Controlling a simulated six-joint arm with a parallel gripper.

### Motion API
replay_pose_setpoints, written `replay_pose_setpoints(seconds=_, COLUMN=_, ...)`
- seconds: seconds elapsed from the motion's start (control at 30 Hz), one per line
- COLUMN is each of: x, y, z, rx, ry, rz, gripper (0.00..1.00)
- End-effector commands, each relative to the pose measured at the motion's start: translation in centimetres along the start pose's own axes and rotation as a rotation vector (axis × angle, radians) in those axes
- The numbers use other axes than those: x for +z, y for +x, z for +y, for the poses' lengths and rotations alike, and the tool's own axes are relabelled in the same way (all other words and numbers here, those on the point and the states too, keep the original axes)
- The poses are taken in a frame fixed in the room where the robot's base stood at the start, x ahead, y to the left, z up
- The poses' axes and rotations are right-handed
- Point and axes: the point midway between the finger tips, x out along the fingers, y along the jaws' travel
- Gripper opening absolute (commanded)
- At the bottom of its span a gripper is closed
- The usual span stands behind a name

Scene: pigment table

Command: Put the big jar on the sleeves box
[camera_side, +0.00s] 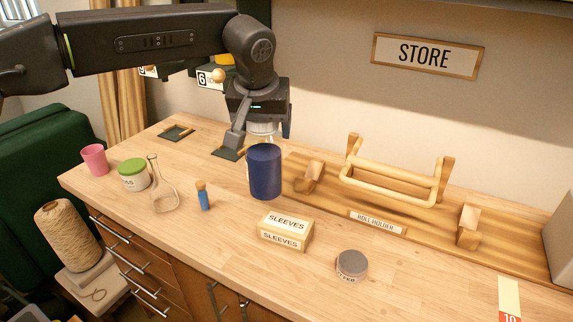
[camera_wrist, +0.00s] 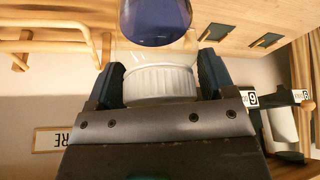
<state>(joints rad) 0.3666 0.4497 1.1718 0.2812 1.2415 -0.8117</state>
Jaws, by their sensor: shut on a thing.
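The big jar (camera_side: 264,172) has a blue body, a clear upper part and a white ribbed lid. My gripper (camera_side: 262,132) is shut on it near the lid, and the jar hangs upright below the fingers. In the wrist view the lid (camera_wrist: 160,82) sits between the two fingers, with the blue body (camera_wrist: 155,20) beyond it. The sleeves box (camera_side: 285,231) is a small tan box with white labels, lying on the table in front and slightly right of the jar. Its top is bare. I cannot tell how far the jar's base is above the table.
The roll holder (camera_side: 390,185) stands behind to the right. A small grey-lidded jar (camera_side: 352,265) is right of the box. A blue brush-like item (camera_side: 203,196), a glass flask (camera_side: 164,192), a green-lidded jar (camera_side: 132,176) and a pink cup (camera_side: 94,160) stand left.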

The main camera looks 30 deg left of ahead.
Motion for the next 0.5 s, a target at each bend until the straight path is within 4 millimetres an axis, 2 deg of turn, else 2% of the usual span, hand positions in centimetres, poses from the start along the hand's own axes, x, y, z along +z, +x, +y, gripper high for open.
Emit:
replay_pose_setpoints(seconds=0.03, x=0.6, y=0.4, z=1.2, rx=0.003, ry=0.004, rz=0.001, gripper=0.18)
replay_pose_setpoints(seconds=0.2, x=1.8, y=1.5, z=3.6, rx=0.002, ry=0.001, rz=0.003, gripper=0.18)
replay_pose_setpoints(seconds=0.37, x=2.2, y=2.0, z=4.4, rx=0.002, ry=-0.001, rz=0.003, gripper=0.18)
replay_pose_setpoints(seconds=0.5, x=2.9, y=3.6, z=4.4, rx=0.0, ry=-0.001, rz=0.001, gripper=0.18)
